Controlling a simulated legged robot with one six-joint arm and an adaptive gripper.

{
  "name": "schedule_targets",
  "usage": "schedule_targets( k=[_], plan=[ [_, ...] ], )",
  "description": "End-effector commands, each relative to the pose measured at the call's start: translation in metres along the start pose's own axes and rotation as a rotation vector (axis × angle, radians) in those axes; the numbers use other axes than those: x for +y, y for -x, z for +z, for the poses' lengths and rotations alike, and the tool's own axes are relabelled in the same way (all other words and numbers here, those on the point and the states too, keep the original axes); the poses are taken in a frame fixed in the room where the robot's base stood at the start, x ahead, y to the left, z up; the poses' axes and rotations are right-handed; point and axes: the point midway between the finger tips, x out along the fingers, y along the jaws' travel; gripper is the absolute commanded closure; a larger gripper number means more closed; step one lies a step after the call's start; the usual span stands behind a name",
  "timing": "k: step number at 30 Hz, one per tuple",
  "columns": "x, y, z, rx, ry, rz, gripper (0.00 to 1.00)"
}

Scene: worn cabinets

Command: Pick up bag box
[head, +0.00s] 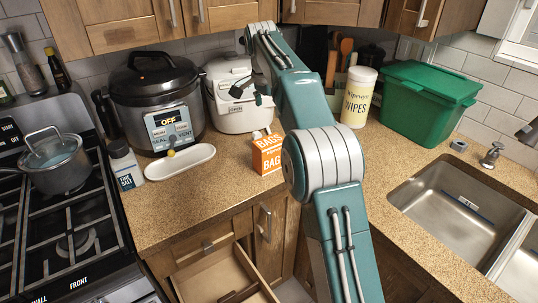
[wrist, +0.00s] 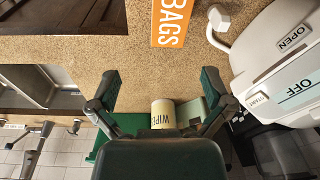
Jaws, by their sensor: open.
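The bag box (head: 267,157) is a small orange and white carton marked BAGS. It stands upright on the speckled counter, in front of the white rice cooker and left of my arm's large joint. In the wrist view the orange box (wrist: 171,22) shows at the top edge, partly cut off, beyond the fingertips. My gripper (wrist: 160,80) is open and empty, its two dark fingers spread wide. In the head view my gripper (head: 250,94) is small and dark, in front of the rice cooker, above and behind the box.
A large pressure cooker (head: 157,97), the white rice cooker (head: 234,107) and a wipes canister (head: 357,98) stand along the back. A white spoon rest (head: 180,163) lies left of the box. An open drawer (head: 225,277) juts out below. Counter before the box is clear.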

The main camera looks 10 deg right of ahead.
Motion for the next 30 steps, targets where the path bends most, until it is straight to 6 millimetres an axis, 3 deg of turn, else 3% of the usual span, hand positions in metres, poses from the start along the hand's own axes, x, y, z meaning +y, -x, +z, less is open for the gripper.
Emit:
schedule_targets(
  k=[3, 8, 13, 21, 30],
  plan=[
    [-0.015, -0.021, -0.004, -0.005, -0.064, 0.024, 0.00],
    [-0.022, -0.035, -0.006, -0.008, -0.117, 0.043, 0.00],
    [-0.023, -0.046, -0.007, -0.009, -0.128, 0.048, 0.00],
    [-0.021, -0.083, -0.006, -0.009, -0.127, 0.048, 0.00],
    [-0.018, -0.111, -0.004, -0.009, -0.126, 0.048, 0.00]
  ],
)
